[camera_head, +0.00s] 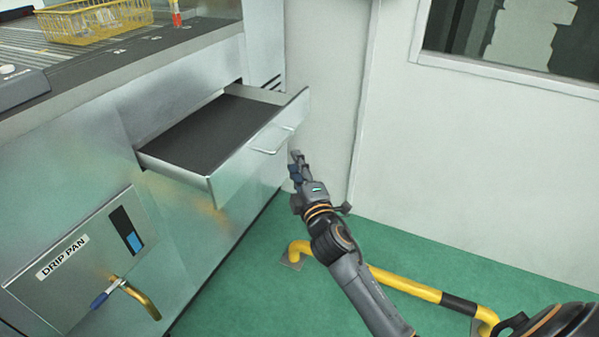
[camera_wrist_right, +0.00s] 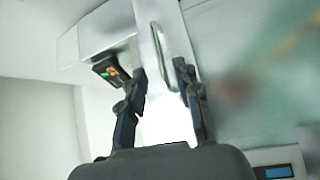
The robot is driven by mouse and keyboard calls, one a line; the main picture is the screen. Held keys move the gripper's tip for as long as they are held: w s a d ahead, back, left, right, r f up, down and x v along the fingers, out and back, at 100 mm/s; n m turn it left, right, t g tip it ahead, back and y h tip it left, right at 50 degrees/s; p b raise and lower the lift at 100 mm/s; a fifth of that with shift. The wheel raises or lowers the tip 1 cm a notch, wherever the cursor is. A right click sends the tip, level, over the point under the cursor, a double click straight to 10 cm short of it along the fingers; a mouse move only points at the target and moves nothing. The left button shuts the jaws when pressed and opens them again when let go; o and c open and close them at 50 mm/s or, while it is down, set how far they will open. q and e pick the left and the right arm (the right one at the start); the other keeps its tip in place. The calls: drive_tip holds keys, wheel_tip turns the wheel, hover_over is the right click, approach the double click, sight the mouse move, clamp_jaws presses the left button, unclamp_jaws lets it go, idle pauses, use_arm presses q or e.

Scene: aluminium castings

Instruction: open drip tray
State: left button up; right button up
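The drip tray (camera_head: 205,135) is a metal drawer with a dark floor, standing pulled out from the steel cabinet. Its bright front panel (camera_head: 240,160) carries a slim bar handle (camera_head: 273,141). My right gripper (camera_head: 295,158) is just to the right of the handle, in front of the panel, and looks apart from it. In the right wrist view, its two dark fingers (camera_wrist_right: 160,75) are spread. The handle (camera_wrist_right: 158,55) lies beyond and between the fingertips, with no grip on it. My left gripper is in neither view.
A panel labelled DRIP PAN (camera_head: 70,268) with a blue-handled brass tap (camera_head: 140,298) is at lower left. A yellow basket (camera_head: 98,20) stands on the ribbed top. A yellow floor rail (camera_head: 405,284) runs beside my right arm. Green floor is clear below the tray.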

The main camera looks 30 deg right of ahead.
drive_tip(key=shift+s+a+f, duration=0.15)
drive_tip(key=shift+s, duration=1.05)
